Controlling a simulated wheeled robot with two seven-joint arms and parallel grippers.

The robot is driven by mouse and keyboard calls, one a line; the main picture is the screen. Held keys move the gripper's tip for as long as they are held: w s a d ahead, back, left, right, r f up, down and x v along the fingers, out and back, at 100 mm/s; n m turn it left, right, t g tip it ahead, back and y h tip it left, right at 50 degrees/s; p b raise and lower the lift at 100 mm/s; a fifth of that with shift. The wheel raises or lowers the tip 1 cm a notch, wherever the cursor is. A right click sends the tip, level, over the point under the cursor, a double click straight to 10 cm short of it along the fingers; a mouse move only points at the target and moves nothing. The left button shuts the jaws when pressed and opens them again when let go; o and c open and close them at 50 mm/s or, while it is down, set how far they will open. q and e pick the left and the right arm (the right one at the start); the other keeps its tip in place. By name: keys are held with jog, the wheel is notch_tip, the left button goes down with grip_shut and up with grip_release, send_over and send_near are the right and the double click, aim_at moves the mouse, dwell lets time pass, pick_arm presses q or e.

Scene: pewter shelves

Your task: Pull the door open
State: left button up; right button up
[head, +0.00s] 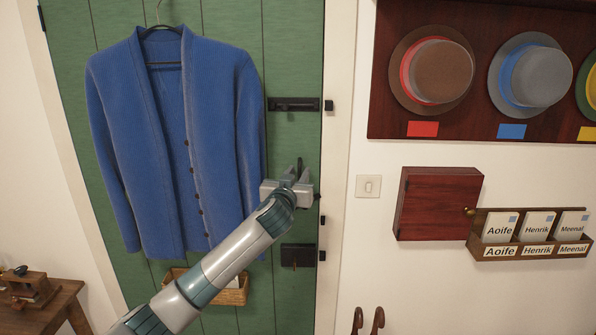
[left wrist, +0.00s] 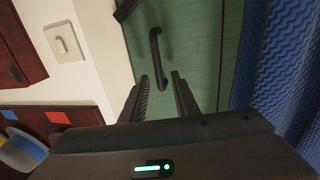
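The green door (head: 225,20) is shut in its white frame and also shows in the left wrist view (left wrist: 205,45). A dark bar handle (left wrist: 155,55) is on the door, just ahead of my left gripper's fingertips (left wrist: 160,76). The two fingers are apart, with nothing between them, and I see no contact with the handle. In the head view my left gripper (head: 297,172) is in front of the door's right side and hides most of the handle. My right gripper is in neither view.
A blue cardigan (head: 170,150) hangs on the door, left of my gripper. A dark bolt (head: 293,104) is above and a dark lock (head: 297,256) below. A basket (head: 235,292) hangs low. A red wooden box (head: 438,203) and a card rack (head: 530,250) are on the right wall.

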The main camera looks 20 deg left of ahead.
pick_arm(q)
jog(key=shift+w, duration=0.15)
grip_shut()
jog(key=shift+f, duration=0.15)
